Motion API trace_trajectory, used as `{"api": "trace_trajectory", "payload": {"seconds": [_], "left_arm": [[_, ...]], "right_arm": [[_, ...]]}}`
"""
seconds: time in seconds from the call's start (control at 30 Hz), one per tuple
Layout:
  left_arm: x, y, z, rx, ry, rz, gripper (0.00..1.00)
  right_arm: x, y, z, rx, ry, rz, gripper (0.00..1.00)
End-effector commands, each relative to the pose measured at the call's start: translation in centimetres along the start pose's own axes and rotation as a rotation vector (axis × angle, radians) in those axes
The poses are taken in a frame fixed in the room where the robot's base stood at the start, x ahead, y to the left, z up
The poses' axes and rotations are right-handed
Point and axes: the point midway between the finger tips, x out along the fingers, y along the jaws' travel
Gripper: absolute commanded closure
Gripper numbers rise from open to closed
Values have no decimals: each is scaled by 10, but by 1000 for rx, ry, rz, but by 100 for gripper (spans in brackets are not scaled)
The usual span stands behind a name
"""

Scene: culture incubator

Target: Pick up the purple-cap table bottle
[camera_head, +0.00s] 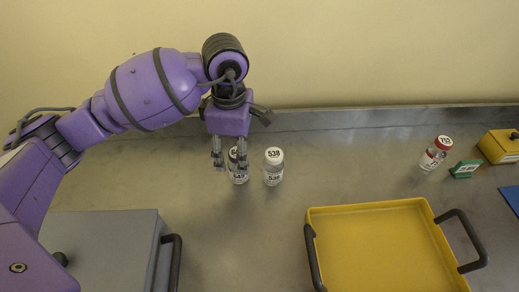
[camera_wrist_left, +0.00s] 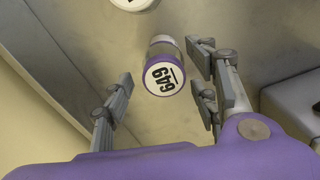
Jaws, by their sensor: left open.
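My right gripper is not in view.
A white-cap bottle (camera_head: 273,167) marked 538 stands close to the right of it. A yellow tray (camera_head: 428,206) with dark handles lies at front right, a grey box (camera_head: 105,222) at front left. A red-cap bottle (camera_head: 436,152), green item (camera_head: 465,169) and yellow box (camera_head: 498,148) are far right.

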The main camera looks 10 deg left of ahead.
Motion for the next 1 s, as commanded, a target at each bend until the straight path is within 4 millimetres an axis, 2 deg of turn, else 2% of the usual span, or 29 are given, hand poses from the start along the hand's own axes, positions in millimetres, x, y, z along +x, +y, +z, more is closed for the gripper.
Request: {"api": "trace_trajectory", "payload": {"seconds": [0.3, 0.6, 0.9, 0.97, 1.0], "left_arm": [[44, -3, 6, -1, -1, -3, 46], [49, -2, 6, 0, 0, -1, 46], [49, -2, 6, -1, 0, -1, 86], [49, -2, 6, -1, 0, -1, 93], [48, -2, 6, -1, -1, -1, 94]], "right_arm": [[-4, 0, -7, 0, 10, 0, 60], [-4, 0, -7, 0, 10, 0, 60], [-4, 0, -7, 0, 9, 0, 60], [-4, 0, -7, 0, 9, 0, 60], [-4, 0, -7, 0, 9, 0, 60]]}}
